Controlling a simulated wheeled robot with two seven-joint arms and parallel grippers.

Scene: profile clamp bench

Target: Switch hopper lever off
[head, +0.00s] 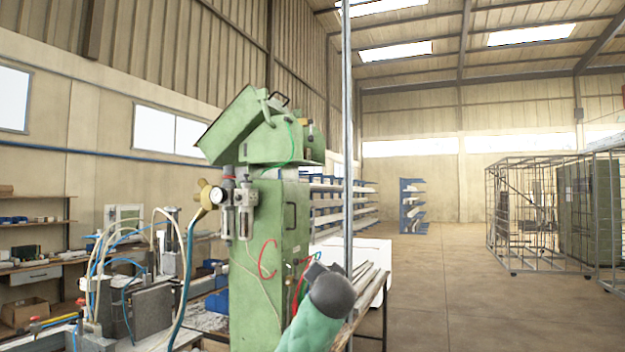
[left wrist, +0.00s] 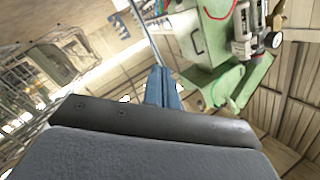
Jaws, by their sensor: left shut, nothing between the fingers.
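The green machine (head: 270,255) stands left of centre in the head view, with a tilted green hopper (head: 232,125) on top. A dark handle (head: 279,98) and small fittings show around the hopper; I cannot tell for sure which part is its lever. My left gripper (head: 312,272) is low in front of the machine's right side, mostly hidden by my own wrist. In the left wrist view, turned upside down, the left gripper (left wrist: 164,88) is shut and empty. The green hopper (left wrist: 222,88) shows beyond it to the right, apart from the fingers. My right gripper is not in view.
A thin grey post (head: 347,150) rises right of the machine. Pressure gauges (head: 222,196) and hoses are on its left. A cluttered bench (head: 150,305) stands at left, and a wire cage (head: 540,215) at far right. The floor (head: 455,270) between is clear.

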